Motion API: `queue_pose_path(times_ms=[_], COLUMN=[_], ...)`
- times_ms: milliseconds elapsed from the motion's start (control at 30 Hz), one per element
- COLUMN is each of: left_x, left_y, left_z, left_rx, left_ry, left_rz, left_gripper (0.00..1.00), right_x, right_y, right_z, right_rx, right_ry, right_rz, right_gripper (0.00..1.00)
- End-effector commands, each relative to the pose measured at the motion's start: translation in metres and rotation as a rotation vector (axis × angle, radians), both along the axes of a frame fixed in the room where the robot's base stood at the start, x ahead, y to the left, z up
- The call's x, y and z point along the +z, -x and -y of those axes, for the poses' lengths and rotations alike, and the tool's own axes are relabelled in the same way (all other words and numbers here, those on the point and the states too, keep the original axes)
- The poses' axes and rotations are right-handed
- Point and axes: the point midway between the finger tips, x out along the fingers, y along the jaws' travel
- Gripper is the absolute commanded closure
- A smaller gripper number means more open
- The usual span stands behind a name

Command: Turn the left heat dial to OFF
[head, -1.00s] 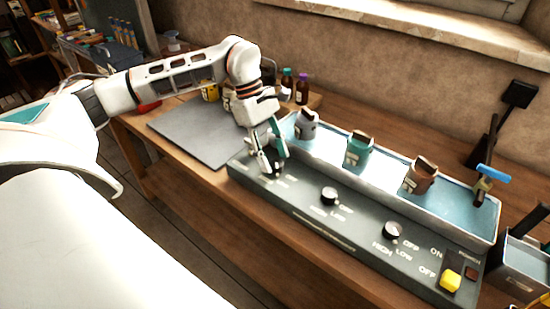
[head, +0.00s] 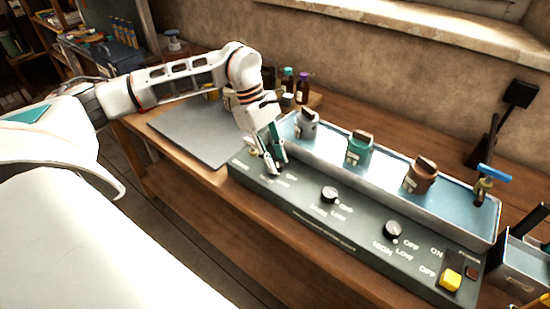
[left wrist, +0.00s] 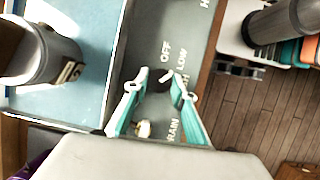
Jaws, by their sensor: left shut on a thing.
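My left gripper (head: 276,166) points down at the left end of the dark grey control panel (head: 285,205). It is shut on the left heat dial, which the fingers mostly hide in the head view. In the left wrist view the two teal-and-white fingertips (left wrist: 161,79) close around the dark dial, beside the printed OFF, LOW and partly covered HIGH. Exactly where the dial points is too small to tell. The middle dial (head: 329,195) and the right dial (head: 393,230) stand free, each with its own labels. My right gripper is not in view.
Behind the panel a blue-lined trough (head: 455,203) holds a grey jar (head: 307,123), a teal jar (head: 359,149) and a brown jar (head: 420,176). A small pale knob (left wrist: 143,129) sits by the DRAIN label. A yellow switch (head: 451,279) is at the panel's right end.

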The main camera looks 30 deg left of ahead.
Motion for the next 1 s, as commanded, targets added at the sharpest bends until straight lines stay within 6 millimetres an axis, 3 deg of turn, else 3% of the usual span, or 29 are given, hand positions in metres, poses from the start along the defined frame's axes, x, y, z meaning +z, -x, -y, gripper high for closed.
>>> queue_pose_path(times_ms=[1000], left_x=[0.0], left_y=[0.004], left_z=[0.001], left_rx=[0.697], left_ry=[0.0], left_rz=[0.0], left_gripper=[0.96], right_x=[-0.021], right_y=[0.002], right_z=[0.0], right_rx=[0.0], right_ry=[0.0], right_rz=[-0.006], right_gripper=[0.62])
